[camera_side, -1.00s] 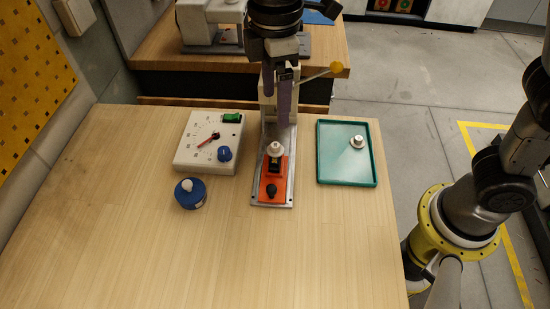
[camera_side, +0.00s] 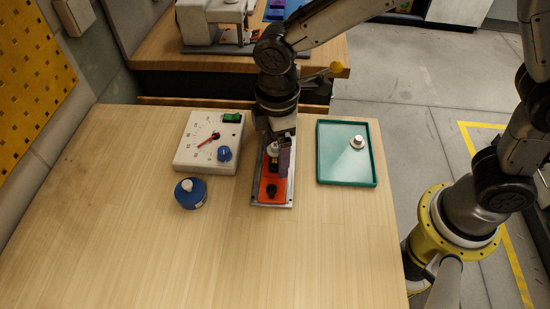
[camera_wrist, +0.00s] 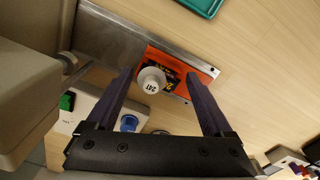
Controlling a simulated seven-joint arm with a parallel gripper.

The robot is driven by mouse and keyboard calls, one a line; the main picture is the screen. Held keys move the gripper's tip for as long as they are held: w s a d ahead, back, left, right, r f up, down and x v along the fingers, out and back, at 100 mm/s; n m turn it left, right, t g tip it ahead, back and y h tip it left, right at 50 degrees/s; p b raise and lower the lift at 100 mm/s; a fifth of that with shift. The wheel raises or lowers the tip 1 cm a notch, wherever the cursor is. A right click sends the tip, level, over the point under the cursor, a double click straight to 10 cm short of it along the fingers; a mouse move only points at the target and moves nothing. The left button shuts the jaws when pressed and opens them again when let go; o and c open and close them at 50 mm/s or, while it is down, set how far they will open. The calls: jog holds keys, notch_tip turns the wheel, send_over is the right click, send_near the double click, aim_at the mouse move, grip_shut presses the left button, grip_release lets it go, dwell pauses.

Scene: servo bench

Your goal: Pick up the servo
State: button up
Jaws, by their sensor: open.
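The servo (camera_side: 273,163) is a small dark body with a white round top, upright in an orange holder (camera_side: 265,192) on a metal base plate. In the wrist view its white top (camera_wrist: 152,80) carries dark lettering, and part of the dark servo body (camera_wrist: 172,82) shows beside it. My gripper (camera_side: 279,168) is low over the holder and partly covers the servo in the side view. In the wrist view my gripper (camera_wrist: 158,77) is open, with one purple finger on each side of the servo. I cannot tell whether either finger touches it.
A white dial box (camera_side: 185,158) and a blue jar (camera_side: 190,194) stand left of the base plate. A teal tray (camera_side: 345,168) with a small white round part (camera_side: 357,142) lies right. The front of the wooden table (camera_side: 200,255) is clear.

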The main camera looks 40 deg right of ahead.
jog(key=shift+f, duration=0.25)
jog(key=c, duration=1)
jog(key=shift+c, duration=0.5)
jog(key=shift+r, duration=0.15)
